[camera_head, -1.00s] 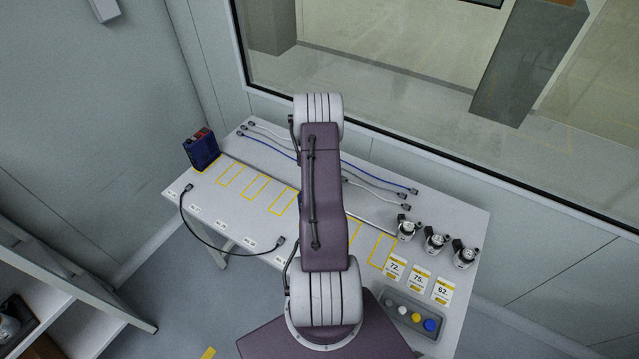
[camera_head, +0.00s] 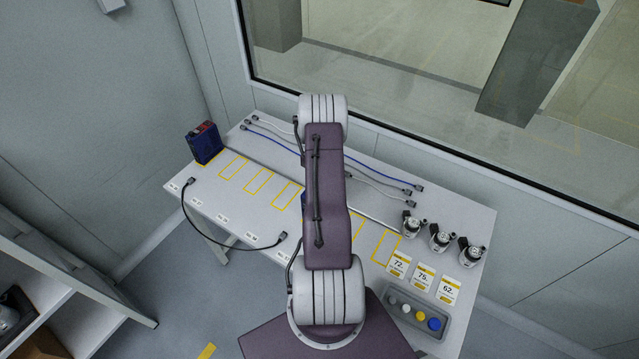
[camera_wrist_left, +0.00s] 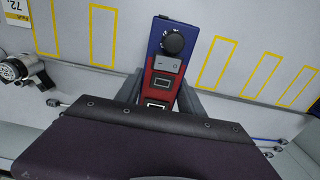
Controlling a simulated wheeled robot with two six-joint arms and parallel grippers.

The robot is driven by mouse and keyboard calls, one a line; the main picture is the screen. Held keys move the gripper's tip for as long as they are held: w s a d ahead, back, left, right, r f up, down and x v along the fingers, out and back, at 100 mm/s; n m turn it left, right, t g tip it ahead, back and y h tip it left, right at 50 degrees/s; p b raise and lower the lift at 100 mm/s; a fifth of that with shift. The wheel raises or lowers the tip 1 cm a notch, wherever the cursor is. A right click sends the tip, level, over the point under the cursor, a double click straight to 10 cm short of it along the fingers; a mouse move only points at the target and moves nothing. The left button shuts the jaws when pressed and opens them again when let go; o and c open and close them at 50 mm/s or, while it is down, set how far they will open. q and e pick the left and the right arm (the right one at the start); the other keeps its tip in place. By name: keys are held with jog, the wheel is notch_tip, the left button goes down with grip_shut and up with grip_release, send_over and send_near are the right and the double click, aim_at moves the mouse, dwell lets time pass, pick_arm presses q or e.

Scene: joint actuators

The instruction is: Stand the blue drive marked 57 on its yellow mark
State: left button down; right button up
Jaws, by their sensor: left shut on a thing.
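A blue drive with a red face and black knob (camera_wrist_left: 168,62) is between the fingers of my left gripper (camera_wrist_left: 166,95) in the left wrist view. The gripper is shut on it. No number on it is legible. The drive is between two visible yellow marks, one on its left (camera_wrist_left: 103,62) and one on its right (camera_wrist_left: 202,62). The table directly beneath it is hidden, and I cannot tell if it touches. In the head view my left arm hides the gripper; only a blue sliver of the drive (camera_head: 303,201) shows. My right gripper is not in view.
Another blue drive (camera_head: 206,145) stands at the table's far left. Cables (camera_head: 295,150) lie along the back, and a black cable (camera_head: 210,237) lies at the front. Several motors (camera_head: 439,238), paper cards (camera_head: 423,277) and a button box (camera_head: 415,315) are at the right.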

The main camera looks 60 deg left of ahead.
pick_arm(q)
jog(key=shift+f, duration=0.3)
dwell(0.5)
jog(key=c, duration=0.6)
grip_release()
jog(key=shift+c, duration=0.2)
jog(key=shift+d, duration=0.1)
notch_tip(320, 180, up, 8)
jog(key=shift+r+b, duration=0.15)
jog(key=shift+b, duration=1)
jog(key=shift+r, duration=0.4)
